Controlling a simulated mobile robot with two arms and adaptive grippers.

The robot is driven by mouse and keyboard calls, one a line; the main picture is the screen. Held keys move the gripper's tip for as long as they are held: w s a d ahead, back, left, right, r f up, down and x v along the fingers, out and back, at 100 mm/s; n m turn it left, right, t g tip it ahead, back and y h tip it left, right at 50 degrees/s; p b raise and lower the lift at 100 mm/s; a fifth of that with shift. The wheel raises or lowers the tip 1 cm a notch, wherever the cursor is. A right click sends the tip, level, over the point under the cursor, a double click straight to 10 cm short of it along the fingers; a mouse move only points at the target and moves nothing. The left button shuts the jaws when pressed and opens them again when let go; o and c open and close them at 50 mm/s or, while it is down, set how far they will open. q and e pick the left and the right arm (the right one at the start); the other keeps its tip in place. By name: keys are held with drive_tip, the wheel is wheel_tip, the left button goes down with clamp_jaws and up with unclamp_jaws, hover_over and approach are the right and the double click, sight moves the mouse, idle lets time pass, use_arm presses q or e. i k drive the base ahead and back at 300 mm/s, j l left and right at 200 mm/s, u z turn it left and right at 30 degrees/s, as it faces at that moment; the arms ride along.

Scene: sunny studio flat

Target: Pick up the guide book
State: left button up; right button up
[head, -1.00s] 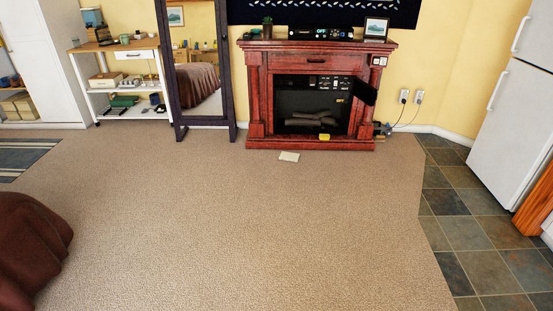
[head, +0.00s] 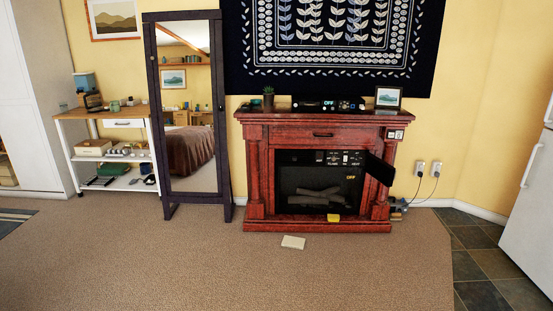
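A small pale, cream-coloured flat item (head: 293,242) lies on the carpet in front of the fireplace; it may be the guide book, but it is too small to read. A small yellow item (head: 333,218) sits at the fireplace's base. Neither of my grippers shows in the head view.
The red wooden fireplace (head: 253,188) stands against the wall, its small dark door (head: 379,169) swung open. A standing mirror (head: 226,160) and a white shelf cart (head: 70,160) are to its left. A white fridge (head: 530,215) is at right.

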sight(288, 241)
drive_tip(key=i, duration=2.35)
